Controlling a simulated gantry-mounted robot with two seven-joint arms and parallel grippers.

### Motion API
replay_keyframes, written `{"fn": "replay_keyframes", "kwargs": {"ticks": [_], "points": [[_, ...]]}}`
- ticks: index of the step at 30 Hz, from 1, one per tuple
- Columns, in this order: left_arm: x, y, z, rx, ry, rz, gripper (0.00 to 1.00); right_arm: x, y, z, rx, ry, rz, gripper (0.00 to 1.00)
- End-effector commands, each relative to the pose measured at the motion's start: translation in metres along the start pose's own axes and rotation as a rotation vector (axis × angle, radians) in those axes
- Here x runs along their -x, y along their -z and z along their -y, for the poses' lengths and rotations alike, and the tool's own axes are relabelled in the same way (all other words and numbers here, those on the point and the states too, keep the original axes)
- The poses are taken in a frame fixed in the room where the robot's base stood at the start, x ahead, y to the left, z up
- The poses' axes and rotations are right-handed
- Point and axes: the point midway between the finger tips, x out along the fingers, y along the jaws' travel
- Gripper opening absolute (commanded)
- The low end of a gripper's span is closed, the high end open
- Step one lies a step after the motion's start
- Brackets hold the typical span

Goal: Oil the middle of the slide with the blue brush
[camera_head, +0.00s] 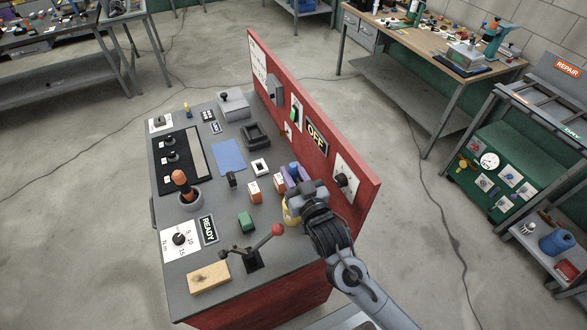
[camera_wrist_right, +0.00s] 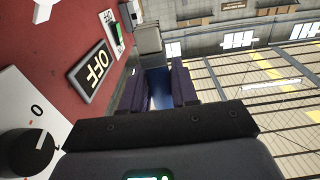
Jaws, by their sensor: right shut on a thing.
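My right gripper (camera_head: 293,174) is over the right part of the grey bench top, near the red upright panel. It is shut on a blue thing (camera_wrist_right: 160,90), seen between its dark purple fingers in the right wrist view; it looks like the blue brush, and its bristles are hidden. A yellow item (camera_head: 289,214) shows partly under the gripper. A black plate with a long tan strip (camera_head: 195,153) lies at the left of the bench; I cannot tell whether it is the slide. An orange-handled tool (camera_head: 181,180) stands in a grey cup (camera_head: 190,198). My left gripper is out of view.
The red panel (camera_head: 315,150) rises along the bench's right edge, with an OFF sign (camera_head: 317,137) and a black knob (camera_head: 342,180). A blue sheet (camera_head: 229,155) lies mid-bench.

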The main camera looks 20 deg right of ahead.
Motion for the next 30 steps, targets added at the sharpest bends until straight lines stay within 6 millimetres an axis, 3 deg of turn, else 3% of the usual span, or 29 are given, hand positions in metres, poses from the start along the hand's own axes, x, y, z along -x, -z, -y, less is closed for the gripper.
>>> {"fn": "replay_keyframes", "kwargs": {"ticks": [1, 3, 8, 30], "points": [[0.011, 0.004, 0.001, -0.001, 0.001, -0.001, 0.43, 0.003, 0.008, 0.002, -0.001, 0.0, 0.003, 0.0], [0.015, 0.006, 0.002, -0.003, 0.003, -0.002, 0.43, 0.005, 0.009, 0.003, -0.001, 0.0, 0.002, 0.0], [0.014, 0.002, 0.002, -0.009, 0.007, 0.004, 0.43, 0.006, 0.004, 0.004, 0.0, 0.0, 0.001, 0.0], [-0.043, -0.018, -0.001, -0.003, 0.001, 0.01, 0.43, 0.007, -0.05, 0.004, 0.0, 0.001, 0.0, 0.0]]}}
